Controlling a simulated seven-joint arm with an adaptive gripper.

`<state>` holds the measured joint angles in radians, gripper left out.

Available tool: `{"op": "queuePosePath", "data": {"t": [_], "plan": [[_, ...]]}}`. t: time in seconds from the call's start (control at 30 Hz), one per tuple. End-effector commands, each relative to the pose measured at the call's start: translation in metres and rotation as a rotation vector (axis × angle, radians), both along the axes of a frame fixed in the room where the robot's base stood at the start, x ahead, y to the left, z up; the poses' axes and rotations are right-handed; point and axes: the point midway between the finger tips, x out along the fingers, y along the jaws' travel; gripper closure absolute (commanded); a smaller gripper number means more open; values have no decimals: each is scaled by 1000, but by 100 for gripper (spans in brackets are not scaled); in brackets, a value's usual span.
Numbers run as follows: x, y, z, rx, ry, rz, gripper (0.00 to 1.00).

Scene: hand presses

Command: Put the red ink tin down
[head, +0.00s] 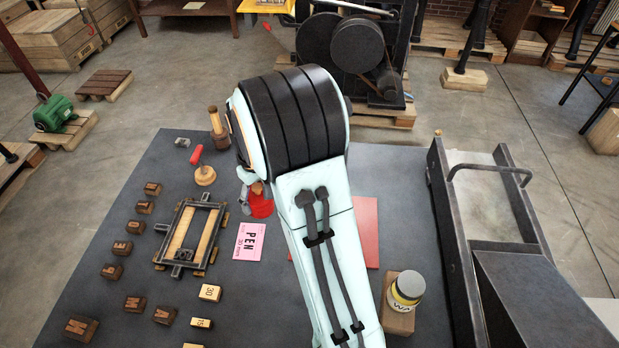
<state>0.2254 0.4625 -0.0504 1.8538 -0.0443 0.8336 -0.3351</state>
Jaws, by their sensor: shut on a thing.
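The red ink tin (262,207) shows in the head view just left of my arm, right above the pink PEN card in the picture. My gripper (256,190) is at its top, shut on it, and mostly hidden by my own arm. Part of the tin is hidden too. I cannot tell whether its base touches the dark tabletop (130,240) or hangs a little above it. A flat red sheet or slab (366,225) lies on the table to the right, partly behind my arm.
Left of the tin are a red-handled tool (204,172), a wooden-handled tool (216,125) and a metal frame (190,236). The pink card (249,241) lies close by. Several letter blocks spread at left. A yellow-labelled jar (406,290) and a metal press bed (485,210) stand right.

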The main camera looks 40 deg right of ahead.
Motion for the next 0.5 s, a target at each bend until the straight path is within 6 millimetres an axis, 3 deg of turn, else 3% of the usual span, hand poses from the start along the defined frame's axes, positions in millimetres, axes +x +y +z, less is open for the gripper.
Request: {"op": "queuePosePath", "data": {"t": [0.03,0.1,0.2,0.37,0.5], "plan": [[3,-27,2,-4,-7,-64,82],[3,-58,2,-8,-14,-137,82],[-2,-95,0,-15,-22,-223,82],[-19,-123,-7,-11,-7,-303,82],[-11,-138,-15,-11,-6,-323,82]]}}
